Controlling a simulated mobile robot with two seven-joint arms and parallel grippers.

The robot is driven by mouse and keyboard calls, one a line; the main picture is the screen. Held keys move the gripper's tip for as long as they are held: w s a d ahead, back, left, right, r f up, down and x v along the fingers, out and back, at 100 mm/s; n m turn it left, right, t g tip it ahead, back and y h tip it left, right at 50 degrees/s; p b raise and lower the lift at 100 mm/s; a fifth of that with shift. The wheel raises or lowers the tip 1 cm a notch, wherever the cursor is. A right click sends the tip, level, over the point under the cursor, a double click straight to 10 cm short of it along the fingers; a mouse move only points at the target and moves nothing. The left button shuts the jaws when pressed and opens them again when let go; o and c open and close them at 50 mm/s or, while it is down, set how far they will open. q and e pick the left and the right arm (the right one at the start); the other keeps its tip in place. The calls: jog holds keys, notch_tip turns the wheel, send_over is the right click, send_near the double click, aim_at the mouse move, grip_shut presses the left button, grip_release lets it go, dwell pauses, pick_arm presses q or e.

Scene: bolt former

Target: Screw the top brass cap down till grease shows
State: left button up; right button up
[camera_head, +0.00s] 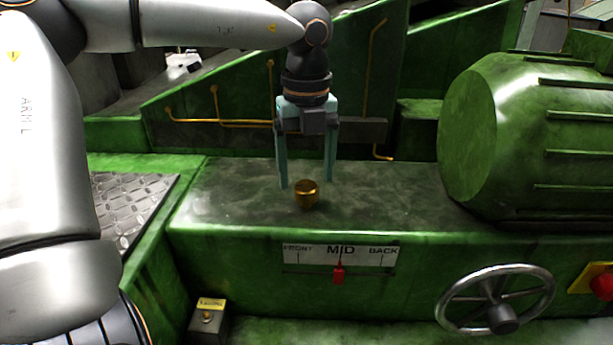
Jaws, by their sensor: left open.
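A small round brass cap (307,194) stands on the flat green top of the machine, near its front edge. My left gripper (307,184) points straight down with its two long teal fingers spread wide. The fingertips are level with or a little above and behind the cap, one to each side of it in the picture. I see no contact with the cap. No grease shows around it. My right gripper is not in the picture.
A ribbed green motor housing (515,135) stands on the right. Brass pipes (240,123) run along the panel behind. In front are a FRONT/MID/BACK scale (340,252) with a red pointer, a handwheel (496,299), a red button (603,285) and a small labelled box (208,318).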

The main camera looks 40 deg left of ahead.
pick_arm(q)
jog(key=shift+f, duration=0.95)
grip_shut()
